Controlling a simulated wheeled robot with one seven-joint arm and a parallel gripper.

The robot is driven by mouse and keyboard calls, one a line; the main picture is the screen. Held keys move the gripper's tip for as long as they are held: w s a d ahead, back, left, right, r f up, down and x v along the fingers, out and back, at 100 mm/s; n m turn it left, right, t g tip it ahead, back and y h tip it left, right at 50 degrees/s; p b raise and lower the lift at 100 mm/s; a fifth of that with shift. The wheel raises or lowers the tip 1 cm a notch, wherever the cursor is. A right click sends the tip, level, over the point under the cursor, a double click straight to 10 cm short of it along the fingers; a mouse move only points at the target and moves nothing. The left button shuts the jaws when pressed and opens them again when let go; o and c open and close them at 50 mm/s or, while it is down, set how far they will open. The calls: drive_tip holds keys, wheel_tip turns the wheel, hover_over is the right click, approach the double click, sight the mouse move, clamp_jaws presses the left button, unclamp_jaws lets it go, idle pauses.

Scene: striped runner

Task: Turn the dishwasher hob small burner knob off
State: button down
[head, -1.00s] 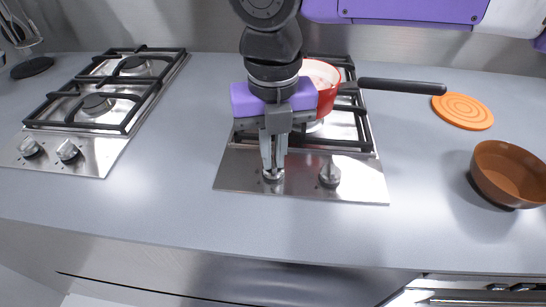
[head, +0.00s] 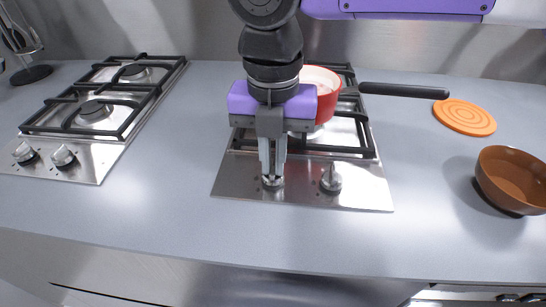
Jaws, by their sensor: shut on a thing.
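My gripper (head: 272,174) points straight down over the right-hand hob (head: 230,178). Its fingers are shut on the left knob (head: 273,184) of that hob, and only the lower part of the knob shows below the fingertips. The right knob (head: 331,180) of the same hob stands free beside it, with its ridge pointing roughly front to back. A red pan (head: 328,95) with a black handle sits on the grate behind my gripper. My wrist hides part of the pan and the left of the grate.
A second hob (head: 84,165) with two knobs lies to the left. An orange trivet (head: 465,116) and a brown bowl (head: 512,181) are on the right. The grey counter (head: 165,215) is clear in front and between the hobs.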

sight(273, 168)
drive_tip(key=c, duration=1.5)
unclamp_jaws()
wheel_tip(273, 168, up, 8)
drive_tip(key=shift+f+p, duration=0.1)
drive_tip(key=shift+p, duration=0.3)
